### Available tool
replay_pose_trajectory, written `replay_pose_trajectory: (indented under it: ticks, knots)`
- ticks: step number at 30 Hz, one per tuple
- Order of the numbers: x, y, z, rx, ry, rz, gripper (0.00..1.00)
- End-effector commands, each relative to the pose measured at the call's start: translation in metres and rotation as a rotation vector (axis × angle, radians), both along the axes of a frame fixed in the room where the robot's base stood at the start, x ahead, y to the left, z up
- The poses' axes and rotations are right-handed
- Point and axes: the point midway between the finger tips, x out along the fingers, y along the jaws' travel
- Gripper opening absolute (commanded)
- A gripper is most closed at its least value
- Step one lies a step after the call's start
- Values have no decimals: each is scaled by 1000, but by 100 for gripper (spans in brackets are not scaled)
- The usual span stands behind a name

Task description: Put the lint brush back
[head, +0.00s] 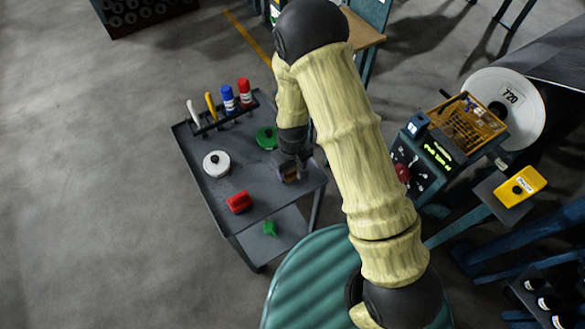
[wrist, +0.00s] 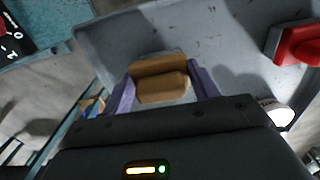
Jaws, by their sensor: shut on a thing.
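My gripper (head: 291,168) is over the right part of the grey cart's top tray (head: 262,197). It is shut on a brown, wood-coloured block-like thing, which I take to be the lint brush (head: 290,175). In the wrist view the lint brush (wrist: 162,87) sits between the two purple fingers of my gripper (wrist: 160,80). Its underside is hidden, and I cannot tell whether it touches the tray.
On the tray are a red object (head: 239,203), a white round object (head: 216,163), a green round object (head: 267,137) and a rack (head: 222,121) with several upright coloured tools. A green thing (head: 270,229) lies on the lower shelf. A machine (head: 430,150) stands right.

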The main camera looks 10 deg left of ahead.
Motion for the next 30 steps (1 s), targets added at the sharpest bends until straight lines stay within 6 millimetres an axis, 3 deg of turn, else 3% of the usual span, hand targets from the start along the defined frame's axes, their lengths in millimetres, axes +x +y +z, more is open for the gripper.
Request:
replay_pose_trajectory:
  ticks: [14, 15, 17, 30]
  knots:
    - [0, 0, -11, 1, -1, -1, 41]
    - [0, 0, -10, 1, -1, -1, 67]
    - [0, 0, -10, 1, -1, -1, 79]
    - [0, 0, -4, 1, -2, 0, 81]
